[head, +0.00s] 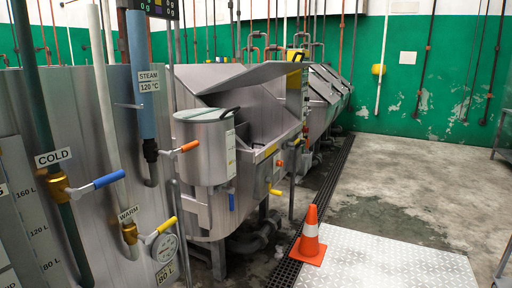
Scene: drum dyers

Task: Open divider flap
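A steel drum dyeing machine (262,140) stands left of centre. A flat grey metal panel (262,76) slants over its open top; I cannot tell if this is the divider flap. A cylindrical steel pot (203,148) with a lid and a dark handle is fixed at the machine's near side. The inside of the drum is mostly hidden by the panel and the front wall. Neither of my grippers is in view.
Pipes with blue (108,179), yellow (167,225) and orange (190,146) valve handles stand close at left. An orange cone (310,236) stands beside the drain grate (322,190). A metal floor plate (385,262) lies at front right. The wet floor beyond looks clear.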

